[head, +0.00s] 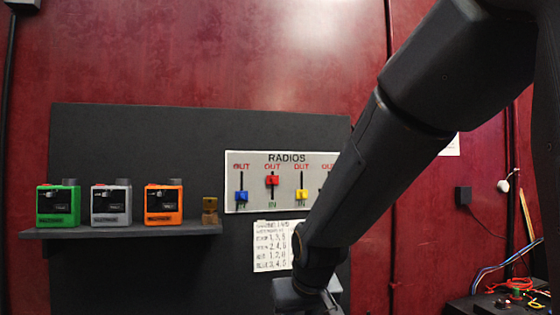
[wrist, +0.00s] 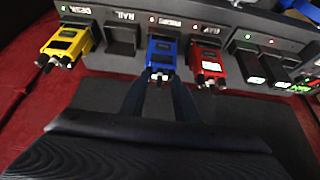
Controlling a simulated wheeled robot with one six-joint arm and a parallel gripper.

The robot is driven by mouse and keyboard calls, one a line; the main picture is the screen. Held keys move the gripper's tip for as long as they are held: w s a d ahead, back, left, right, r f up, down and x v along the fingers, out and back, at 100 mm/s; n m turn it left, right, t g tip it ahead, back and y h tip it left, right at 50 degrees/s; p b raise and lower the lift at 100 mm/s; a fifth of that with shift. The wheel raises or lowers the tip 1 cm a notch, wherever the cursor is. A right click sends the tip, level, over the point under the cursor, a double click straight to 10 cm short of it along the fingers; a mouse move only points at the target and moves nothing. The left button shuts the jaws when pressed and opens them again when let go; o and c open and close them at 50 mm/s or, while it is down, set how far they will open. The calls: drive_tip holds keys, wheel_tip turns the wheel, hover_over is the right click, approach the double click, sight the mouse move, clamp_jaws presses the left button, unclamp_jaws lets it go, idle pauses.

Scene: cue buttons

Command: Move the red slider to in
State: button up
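The red slider (head: 272,180) is on the white RADIOS panel (head: 233,193) in the head view. It sits high in its slot, close under the red OUT label and above the green IN label. My gripper (wrist: 158,92) shows in the wrist view with its two dark fingers apart. Nothing is seen held between them. The fingertips are at the near end of a blue radio (wrist: 161,53); I cannot tell whether they touch it. In the head view my arm runs down in front of the panel's right side, and the fingertips are not visible there.
A blue slider (head: 241,196) and a yellow slider (head: 301,195) sit low on the panel. A note (head: 270,248) hangs below it. A shelf (head: 125,230) at left holds green, grey and orange devices. The wrist view shows yellow (wrist: 67,40) and red (wrist: 207,62) radios on a console.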

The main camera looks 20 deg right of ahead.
drive_tip(key=w+r+t+p, duration=0.2)
drive_tip(key=w+r, duration=0.2)
drive_tip(key=r, duration=0.5)
drive_tip(key=w+r+t+p, duration=0.15)
drive_tip(key=w+r, duration=0.25)
drive_tip(key=r, duration=0.5)
drive_tip(key=t+p, duration=0.3)
drive_tip(key=t, duration=0.1)
approach(274, 178)
drive_tip(key=shift+p+x, duration=0.4)
drive_tip(key=shift+x, duration=3.35)
clamp_jaws()
